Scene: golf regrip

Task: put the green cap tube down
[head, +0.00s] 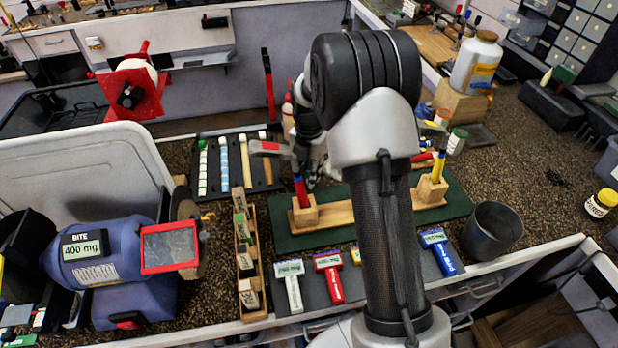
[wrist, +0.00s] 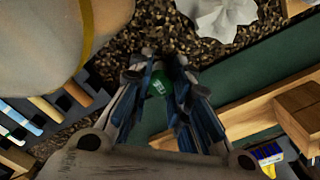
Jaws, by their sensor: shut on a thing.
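My gripper (wrist: 160,84) is shut on the green cap tube (wrist: 159,82). In the wrist view, only a small green part with a pale mark shows between the dark fingers. The fingers hide the rest of the tube. In the head view, my gripper (head: 316,172) is partly behind my own arm, near the back edge of the green mat (head: 285,238). I cannot make out the held tube there. I cannot tell whether the tube touches the surface below.
A wooden stand (head: 345,213) on the mat holds upright coloured pieces. A dark rack (head: 233,178) with several sticks lies to the left. A dark cup (head: 492,230) stands right of the mat. Tagged tools, including a red one (head: 330,275), lie in front.

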